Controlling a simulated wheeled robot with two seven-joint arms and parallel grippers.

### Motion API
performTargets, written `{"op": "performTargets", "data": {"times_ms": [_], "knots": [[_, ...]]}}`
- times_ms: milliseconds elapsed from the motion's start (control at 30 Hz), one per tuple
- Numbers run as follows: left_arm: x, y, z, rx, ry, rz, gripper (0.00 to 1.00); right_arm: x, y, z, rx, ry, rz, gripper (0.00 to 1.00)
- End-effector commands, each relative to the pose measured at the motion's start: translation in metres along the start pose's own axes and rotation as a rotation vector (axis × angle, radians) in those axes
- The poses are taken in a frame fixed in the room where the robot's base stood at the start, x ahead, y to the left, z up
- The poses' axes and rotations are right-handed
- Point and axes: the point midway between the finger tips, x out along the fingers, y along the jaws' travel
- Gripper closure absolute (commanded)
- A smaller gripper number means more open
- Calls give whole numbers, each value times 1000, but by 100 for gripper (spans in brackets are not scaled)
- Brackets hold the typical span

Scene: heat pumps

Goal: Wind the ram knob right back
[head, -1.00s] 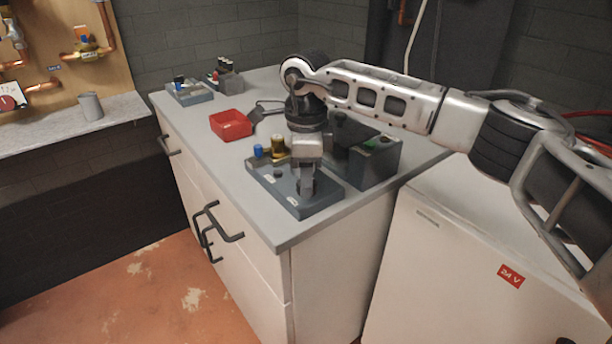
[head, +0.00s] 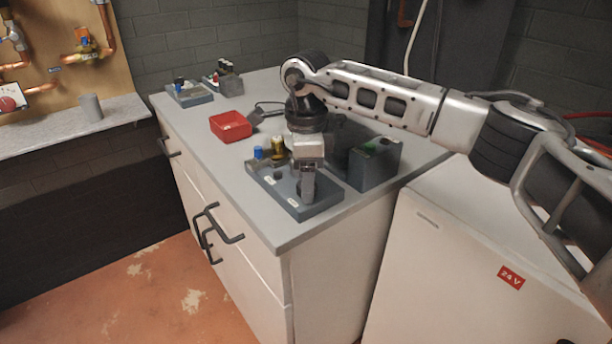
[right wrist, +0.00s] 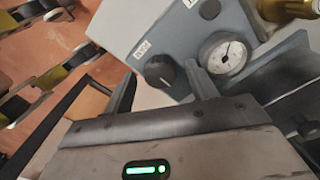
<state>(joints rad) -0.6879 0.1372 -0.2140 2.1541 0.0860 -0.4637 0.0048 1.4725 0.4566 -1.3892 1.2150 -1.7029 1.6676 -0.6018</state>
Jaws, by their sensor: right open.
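A grey test block (head: 270,185) lies flat near the front corner of the bench. In the right wrist view it (right wrist: 180,40) carries a dark round knob (right wrist: 159,72) beside a small white label, too blurred to read. A white dial gauge (right wrist: 228,53) sits next to the knob, and a second dark knob (right wrist: 209,9) is further off. My right gripper (head: 306,198) points down over the block's right end. In the right wrist view its open fingers (right wrist: 160,80) stand on either side of the nearer knob, apart from it as far as I can tell. My left gripper is out of view.
A dark grey box (head: 375,165) with a green top part stands close right of the block. A red tray (head: 230,126) and another small grey block (head: 190,95) lie further back. The bench's front edge (head: 235,215) is near. The bench's left middle is clear.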

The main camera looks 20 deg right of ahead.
Motion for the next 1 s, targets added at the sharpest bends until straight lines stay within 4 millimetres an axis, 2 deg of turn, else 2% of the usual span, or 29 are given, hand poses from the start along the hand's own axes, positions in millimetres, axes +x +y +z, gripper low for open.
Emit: {"op": "performTargets", "data": {"times_ms": [167, 267, 500, 700, 833, 1000], "knots": [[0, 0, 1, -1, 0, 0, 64, -13, -1, 0, 1, -1, -2, 43], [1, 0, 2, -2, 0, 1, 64, -32, 0, 0, 0, -2, -3, 43], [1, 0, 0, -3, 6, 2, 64, -91, -1, 1, 1, -2, -4, 43], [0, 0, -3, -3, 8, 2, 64, -134, 0, 1, 0, -1, -3, 43], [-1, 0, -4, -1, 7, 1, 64, -150, 0, 0, 0, -1, -2, 43], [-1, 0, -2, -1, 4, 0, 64, -159, 0, 0, 0, -1, 0, 43]]}}
